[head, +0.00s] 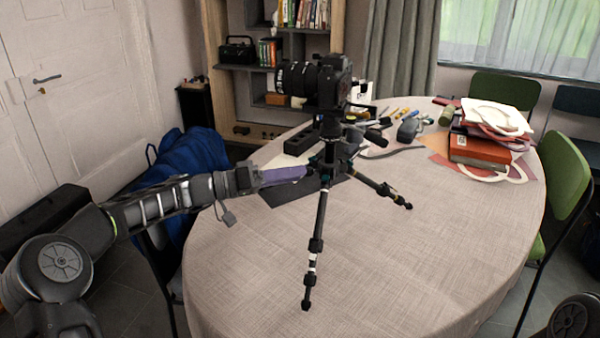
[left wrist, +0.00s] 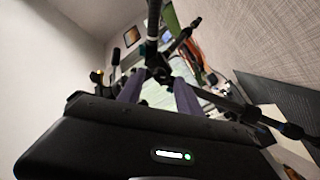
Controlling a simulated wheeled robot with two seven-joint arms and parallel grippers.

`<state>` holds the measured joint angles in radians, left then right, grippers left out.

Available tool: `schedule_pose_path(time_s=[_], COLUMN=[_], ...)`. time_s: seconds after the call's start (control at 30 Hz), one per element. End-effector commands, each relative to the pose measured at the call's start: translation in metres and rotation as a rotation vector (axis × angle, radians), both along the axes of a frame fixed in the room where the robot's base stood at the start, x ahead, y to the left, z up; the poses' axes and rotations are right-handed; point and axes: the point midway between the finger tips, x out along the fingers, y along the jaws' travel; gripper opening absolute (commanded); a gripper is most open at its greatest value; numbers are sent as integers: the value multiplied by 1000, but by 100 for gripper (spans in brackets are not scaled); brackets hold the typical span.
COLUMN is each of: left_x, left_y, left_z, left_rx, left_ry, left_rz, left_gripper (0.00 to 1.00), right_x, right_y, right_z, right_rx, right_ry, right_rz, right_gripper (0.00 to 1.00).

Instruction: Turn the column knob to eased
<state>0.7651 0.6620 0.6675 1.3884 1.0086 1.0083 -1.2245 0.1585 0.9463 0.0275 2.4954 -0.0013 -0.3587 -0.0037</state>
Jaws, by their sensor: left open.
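A black tripod (head: 318,215) stands on the table with its legs spread, and a camera (head: 315,82) with a long lens sits on its head. The column knob is too small and dark to pick out at the leg hub (head: 322,160). My left gripper (head: 306,173) has purple fingers and reaches in from the left, with its tips just left of the hub. In the left wrist view the two fingers (left wrist: 158,88) are apart, with the dark tripod hub (left wrist: 158,72) beyond and between them. I cannot tell whether they touch anything. My right gripper is out of view.
The round table (head: 430,240) is clear at its front and right. Pens, a grey mouse-like item (head: 408,129) and a cable lie behind the tripod. Red books (head: 475,148) are stacked at the back right. A green chair (head: 566,175) stands at the right edge.

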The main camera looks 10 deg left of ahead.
Motion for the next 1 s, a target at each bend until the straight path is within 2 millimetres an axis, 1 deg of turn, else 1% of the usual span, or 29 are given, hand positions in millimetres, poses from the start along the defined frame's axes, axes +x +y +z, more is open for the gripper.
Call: schedule_pose_path(time_s=[0.03,0.1,0.2,0.47,0.57,1.0], left_x=[4,7,11,12,12,11], left_y=[-7,-13,-18,-19,-19,-19], left_z=[0,0,0,0,0,0], left_rx=[-1,-1,-1,0,1,1], left_ry=[1,0,1,1,0,0], left_rz=[-2,-2,0,1,1,1], left_gripper=[42,42,42,42,35,0], right_x=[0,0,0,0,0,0], right_y=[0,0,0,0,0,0], right_z=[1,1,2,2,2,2], right_rx=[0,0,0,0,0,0], right_ry=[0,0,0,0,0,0], right_rz=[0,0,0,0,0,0], right_gripper=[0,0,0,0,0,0])
